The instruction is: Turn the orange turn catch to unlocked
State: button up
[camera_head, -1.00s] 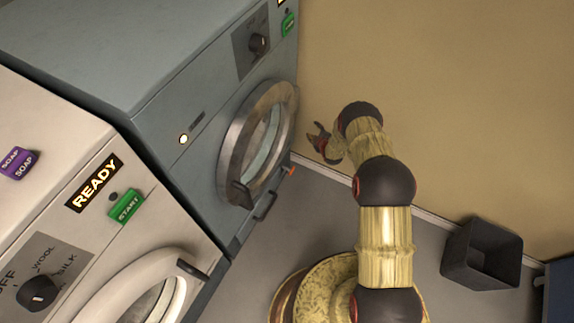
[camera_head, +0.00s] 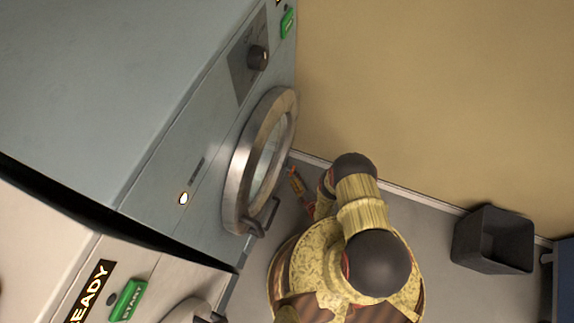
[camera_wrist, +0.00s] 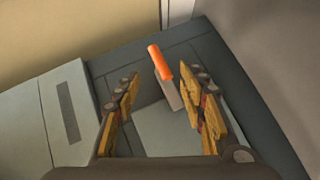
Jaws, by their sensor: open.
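The orange turn catch (camera_wrist: 160,63) shows in the wrist view as an orange grip on a grey metal shank, set against a dark grey panel. It slants from upper left to lower right. My gripper (camera_wrist: 158,83) is open, one finger on each side of the picture, with the catch between them and nearer the right finger. I cannot tell whether that finger touches it. In the head view my gripper (camera_head: 296,181) is low beside the grey-blue washer (camera_head: 160,90), close to its front. The catch cannot be made out there.
The washer's round door (camera_head: 233,185) with its handle (camera_head: 268,216) is left of my arm. A white machine with a green start button (camera_head: 128,299) stands nearer. A dark bin (camera_head: 463,247) sits on the floor by the tan wall (camera_head: 440,100).

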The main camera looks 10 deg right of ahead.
aim_at(290, 170)
jog(key=b+x, duration=0.2)
jog(key=x, duration=0.5)
jog(key=shift+w+a+f+b, duration=0.1)
jog(key=shift+w+f+b, duration=0.05)
jog(key=shift+w+b, duration=0.2)
grip_shut()
dwell(0.8)
